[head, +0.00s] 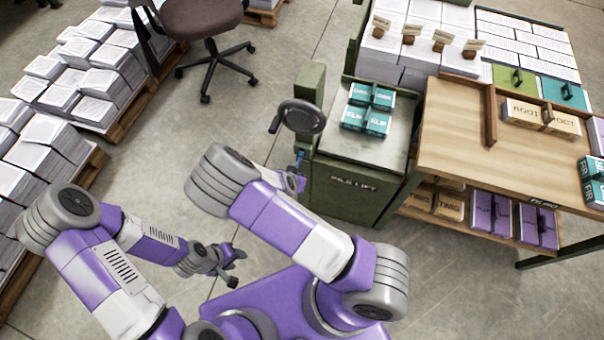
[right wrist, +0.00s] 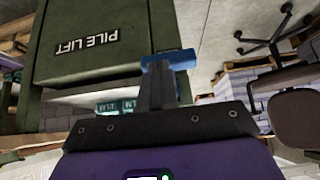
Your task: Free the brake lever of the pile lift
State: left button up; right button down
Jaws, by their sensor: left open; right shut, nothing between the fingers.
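The green pile lift (head: 345,188) stands right of centre in the head view. A small blue lever (head: 299,159) is on its left side, below the dark handwheel (head: 301,116). In the right wrist view the blue lever part (right wrist: 168,60) lies across the tips of my right gripper (right wrist: 160,85). That gripper is shut with nothing between its fingers; I cannot tell whether it touches the blue part. In the head view my right forearm largely hides this gripper. My left gripper (head: 230,262) is open and empty above the floor, lower left of the lift.
Teal packs (head: 367,118) lie on the lift's top. A wooden bench (head: 450,140) with several packs adjoins it on the right. Paper stacks on pallets (head: 98,80) and an office chair (head: 208,45) stand to the left. The floor between chair and lift is clear.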

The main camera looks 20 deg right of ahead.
pick_arm(q)
jog(key=shift+d+f+b, duration=0.2)
jog(key=shift+f+b, duration=0.3)
jog(key=shift+f, duration=0.15)
pick_arm(e)
jog(key=shift+a+f, duration=0.1)
jog(key=shift+f, duration=1.1)
pick_arm(q)
notch_tip(320, 180, up, 6)
jog(key=s+p, duration=0.2)
jog(key=p, duration=0.4)
jog(key=shift+a, duration=0.25)
pick_arm(e)
jog(key=s+a+r, duration=0.5)
jog(key=s, duration=0.1)
jog(key=shift+s+a+r, duration=0.15)
jog(key=shift+a+r, duration=0.1)
jog(key=shift+r, duration=0.05)
